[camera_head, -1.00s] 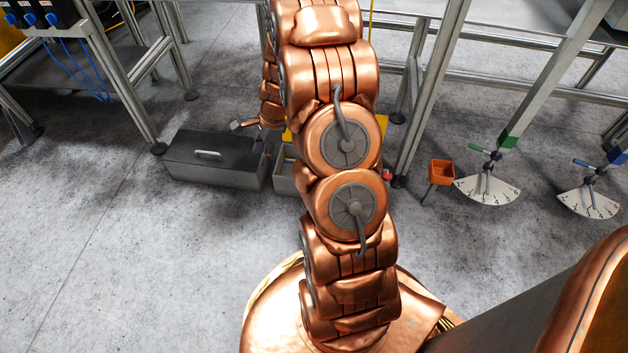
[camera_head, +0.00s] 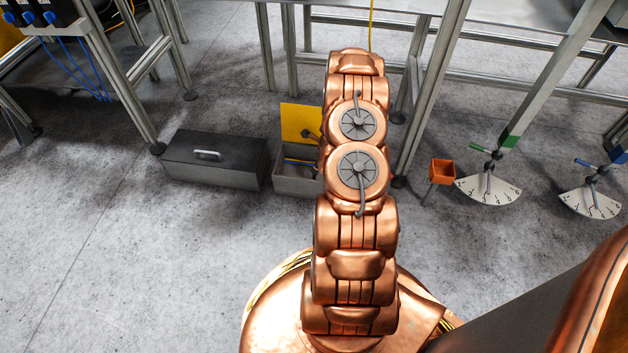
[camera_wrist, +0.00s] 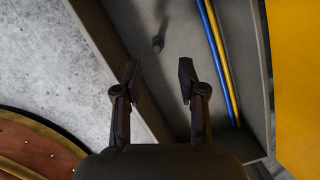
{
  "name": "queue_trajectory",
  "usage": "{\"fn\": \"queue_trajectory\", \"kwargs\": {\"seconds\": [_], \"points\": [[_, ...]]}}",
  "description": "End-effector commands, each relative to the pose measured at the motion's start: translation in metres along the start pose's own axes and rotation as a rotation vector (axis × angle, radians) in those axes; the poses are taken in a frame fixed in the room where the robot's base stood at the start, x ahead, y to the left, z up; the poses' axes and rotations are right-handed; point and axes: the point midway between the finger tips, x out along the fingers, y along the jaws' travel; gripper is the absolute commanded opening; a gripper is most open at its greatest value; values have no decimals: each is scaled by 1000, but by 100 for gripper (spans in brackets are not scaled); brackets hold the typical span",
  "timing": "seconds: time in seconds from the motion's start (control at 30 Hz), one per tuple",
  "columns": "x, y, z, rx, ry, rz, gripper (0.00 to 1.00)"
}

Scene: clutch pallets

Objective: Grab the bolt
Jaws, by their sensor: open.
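In the wrist view a small dark grey piece that looks like the bolt (camera_wrist: 158,43) is on the floor of a grey open box (camera_wrist: 175,20). My gripper (camera_wrist: 158,75) is open and empty, with its two fingers apart over the box. The bolt shows just beyond the fingertips, roughly in line with the gap between them, not touched. In the head view the box (camera_head: 292,184) is partly behind my arm, and my gripper and the bolt are hidden there.
Blue (camera_wrist: 214,50) and yellow (camera_wrist: 221,60) rods lie along the box's right side. A yellow panel (camera_head: 300,123) stands at its back. A closed grey toolbox (camera_head: 215,160) is to the left, an orange bin (camera_head: 441,171) to the right. Table legs stand around; the front floor is clear.

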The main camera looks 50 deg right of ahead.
Motion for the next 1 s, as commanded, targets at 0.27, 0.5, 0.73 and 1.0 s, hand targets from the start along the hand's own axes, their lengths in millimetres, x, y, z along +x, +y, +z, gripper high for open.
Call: {"fn": "queue_trajectory", "kwargs": {"seconds": [0.27,0.5,0.73,1.0], "points": [[23,2,-1,-2,1,2,41],[47,4,-3,-2,1,3,41],[72,4,-2,-2,1,2,41],[71,4,-1,-2,0,1,39]]}}
